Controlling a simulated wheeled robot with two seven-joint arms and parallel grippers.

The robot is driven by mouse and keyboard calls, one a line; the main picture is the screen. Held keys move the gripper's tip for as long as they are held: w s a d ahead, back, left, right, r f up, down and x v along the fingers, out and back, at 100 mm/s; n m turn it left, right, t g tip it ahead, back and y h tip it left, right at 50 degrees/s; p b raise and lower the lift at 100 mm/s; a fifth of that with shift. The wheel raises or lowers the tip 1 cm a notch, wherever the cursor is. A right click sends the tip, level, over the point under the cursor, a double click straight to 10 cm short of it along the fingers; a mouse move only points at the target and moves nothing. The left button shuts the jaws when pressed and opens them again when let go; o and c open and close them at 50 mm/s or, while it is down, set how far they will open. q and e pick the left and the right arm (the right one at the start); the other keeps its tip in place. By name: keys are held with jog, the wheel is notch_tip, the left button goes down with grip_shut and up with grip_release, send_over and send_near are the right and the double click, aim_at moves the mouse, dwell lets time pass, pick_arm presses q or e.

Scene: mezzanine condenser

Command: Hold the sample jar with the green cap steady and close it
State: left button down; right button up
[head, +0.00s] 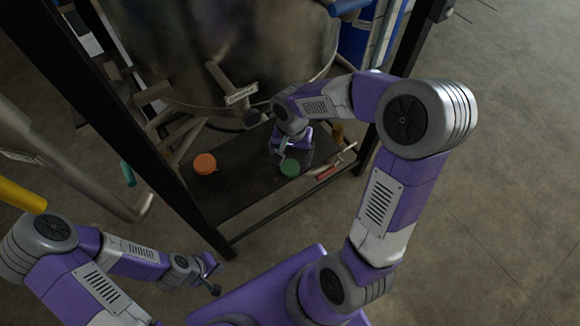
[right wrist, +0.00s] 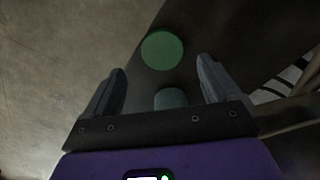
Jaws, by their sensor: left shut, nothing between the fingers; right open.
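A round green cap (head: 290,168) shows on the dark shelf in the head view; whether it sits on a jar I cannot tell from above. The right wrist view shows the green disc (right wrist: 162,50) beyond the fingertips. A dimmer teal round thing (right wrist: 170,98) lies between those fingers, partly hidden by the gripper body. My right gripper (head: 290,150) is open, right beside the green cap on its far side. My left gripper (head: 214,278) is shut and empty, outside the shelf's front edge, well apart from the cap.
An orange-capped thing (head: 205,164) stands on the shelf (head: 240,185) to the left. A red-handled tool (head: 328,173) and a small amber thing (head: 338,132) are at the right. A large metal vessel (head: 220,50) overhangs the back. A dark frame post (head: 130,140) rises at the left.

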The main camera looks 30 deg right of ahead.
aim_at(290, 167)
jog(key=f, duration=0.1)
jog(key=f+b, duration=0.1)
jog(key=f, duration=0.3)
jog(key=shift+a, duration=0.25)
jog(key=shift+r, duration=0.1)
jog(key=c, duration=1.1)
notch_tip(290, 167, up, 18)
jog(key=p, duration=0.4)
